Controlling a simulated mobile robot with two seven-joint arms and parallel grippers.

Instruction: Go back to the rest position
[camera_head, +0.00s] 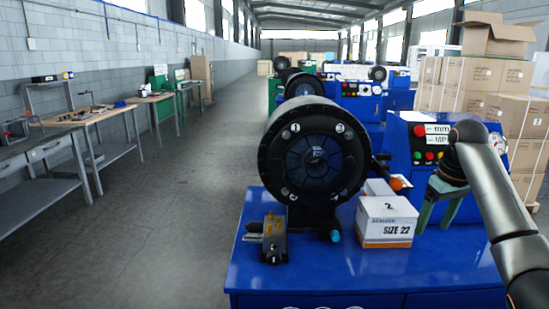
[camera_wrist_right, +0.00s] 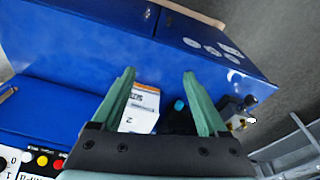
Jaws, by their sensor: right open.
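My right gripper (camera_head: 435,226) hangs at the end of my dark arm on the right of the head view. Its two green fingers are spread apart and point down, beside the white SIZE 22 box (camera_head: 388,222) and in front of the blue control panel. In the right wrist view the open gripper (camera_wrist_right: 158,76) has nothing held between its fingers. The white box (camera_wrist_right: 142,108) shows beyond the fingers, partly hidden by one of them. My left gripper is not in view.
The black crimper head (camera_head: 313,155) stands on the blue bench (camera_head: 350,270), with a small metal device (camera_head: 274,240) at its front left. The control panel (camera_head: 432,142) is close behind the right gripper. Stacked cartons (camera_head: 500,75) stand at right. The floor aisle (camera_head: 190,200) at left is clear.

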